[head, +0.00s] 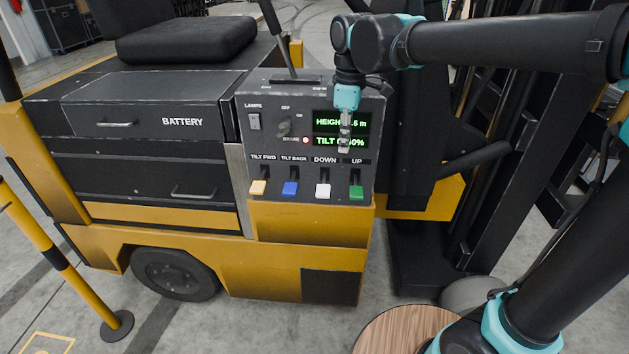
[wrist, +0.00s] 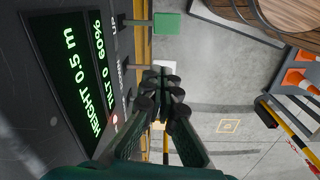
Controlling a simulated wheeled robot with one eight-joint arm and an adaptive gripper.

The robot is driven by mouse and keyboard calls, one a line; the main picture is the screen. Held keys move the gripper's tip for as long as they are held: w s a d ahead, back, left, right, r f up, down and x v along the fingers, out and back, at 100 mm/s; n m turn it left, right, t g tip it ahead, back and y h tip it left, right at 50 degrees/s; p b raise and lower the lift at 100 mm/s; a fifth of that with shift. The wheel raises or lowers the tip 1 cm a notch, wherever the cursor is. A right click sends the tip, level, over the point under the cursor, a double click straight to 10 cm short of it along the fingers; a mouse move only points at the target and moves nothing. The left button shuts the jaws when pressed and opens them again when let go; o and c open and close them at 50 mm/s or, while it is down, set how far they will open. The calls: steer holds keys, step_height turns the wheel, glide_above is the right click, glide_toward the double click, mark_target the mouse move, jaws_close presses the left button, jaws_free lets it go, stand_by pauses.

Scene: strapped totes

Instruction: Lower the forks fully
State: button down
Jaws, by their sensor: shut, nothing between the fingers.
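The forklift's control panel (head: 270,90) has a row of levers. The white DOWN lever (head: 323,190) stands between the blue TILT BACK lever (head: 290,188) and the green UP lever (head: 356,192). The yellow TILT FWD lever (head: 258,187) is at the left end. The display (wrist: 75,75) reads HEIGHT 0.5 m, with a TILT line below it. My gripper (head: 345,150) is shut and empty in front of the display, above the DOWN and UP levers. In the wrist view, its fingertips (wrist: 163,78) partly cover the white lever (wrist: 166,66); contact cannot be told. The forks are not identifiable.
A lamps switch (head: 254,121), a key switch (head: 284,128) and a lit red light (head: 305,140) are on the panel. A dark mast (head: 490,170) stands right. A wooden round top (head: 395,330) is at the bottom; a yellow post (head: 60,260) stands left.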

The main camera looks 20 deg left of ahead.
step_height(320, 180, up, 3)
steer(key=n, duration=0.2)
glide_above(322, 190)
steer(key=shift+f, duration=0.25)
step_height(322, 190, down, 14)
stand_by(0.3)
